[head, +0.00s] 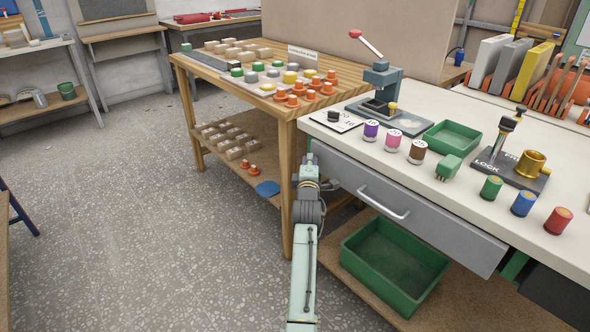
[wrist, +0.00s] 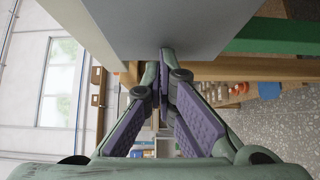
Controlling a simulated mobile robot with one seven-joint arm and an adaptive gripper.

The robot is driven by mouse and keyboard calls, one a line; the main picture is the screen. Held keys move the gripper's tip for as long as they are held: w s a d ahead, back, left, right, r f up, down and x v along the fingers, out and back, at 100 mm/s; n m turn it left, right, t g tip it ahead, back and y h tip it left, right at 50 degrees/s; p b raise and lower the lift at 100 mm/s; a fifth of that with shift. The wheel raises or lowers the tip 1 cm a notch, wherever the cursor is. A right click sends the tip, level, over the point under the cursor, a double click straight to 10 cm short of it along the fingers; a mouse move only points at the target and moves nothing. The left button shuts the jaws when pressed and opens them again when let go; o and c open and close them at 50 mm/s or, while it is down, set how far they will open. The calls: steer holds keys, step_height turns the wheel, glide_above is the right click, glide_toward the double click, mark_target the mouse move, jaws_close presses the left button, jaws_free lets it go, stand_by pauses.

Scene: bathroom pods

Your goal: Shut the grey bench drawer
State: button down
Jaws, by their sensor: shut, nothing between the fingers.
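The grey bench drawer (head: 400,207), with a pale bar handle (head: 384,202), is under the front edge of the white bench top. How far it stands out is hard to tell. My gripper (head: 309,162) is at the left end of the drawer front, left of the handle and not on it. In the wrist view the two purple-padded fingers of my gripper (wrist: 164,58) meet at their tips, with nothing between them. A grey panel (wrist: 170,25), likely the drawer front, fills the top middle right at the tips. Whether they touch is unclear.
A green crate (head: 393,262) sits on the shelf below the drawer. A wooden table (head: 291,160) with blocks and orange pieces stands close behind my gripper. Spools and a small press (head: 381,85) stand on the bench top. The floor (head: 150,220) at left is clear.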

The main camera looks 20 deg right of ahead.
steer(key=shift+w+d, duration=0.2)
steer(key=shift+d, duration=0.35)
steer(key=shift+w+d, duration=0.2)
steer(key=shift+d, duration=0.35)
steer(key=shift+d+r, duration=0.1)
steer(key=shift+d, duration=0.05)
